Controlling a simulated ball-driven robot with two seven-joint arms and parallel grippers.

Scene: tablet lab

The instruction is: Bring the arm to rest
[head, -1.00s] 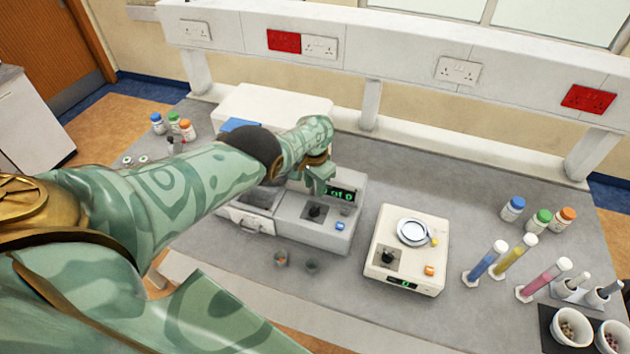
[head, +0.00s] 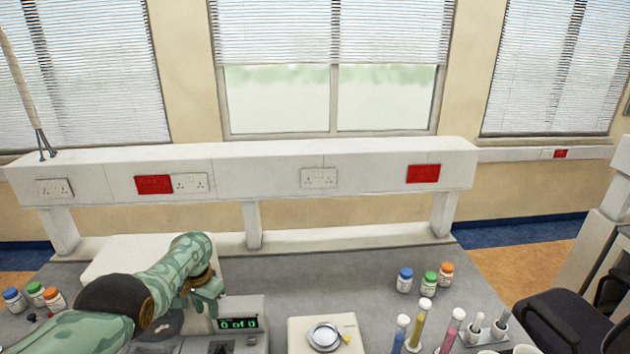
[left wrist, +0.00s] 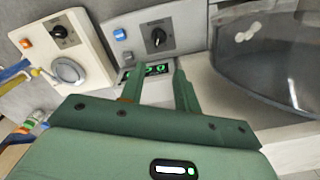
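My left arm enters the head view from the lower left. My left gripper (head: 207,298) is above the grey machine with the lit green display (head: 238,324). In the left wrist view its two fingers (left wrist: 158,92) stand apart with nothing between them, so it is open and empty. The same machine's knob panel (left wrist: 157,38) lies beyond the fingertips. Whether the fingers touch the machine I cannot tell. My right gripper is in neither view.
A cream balance (head: 350,327) with a round pan stands right of the machine. Colour-capped bottles (head: 430,281) and tubes (head: 420,322) stand farther right. More bottles (head: 35,294) are at left. A white rail with sockets (head: 250,175) runs along the back.

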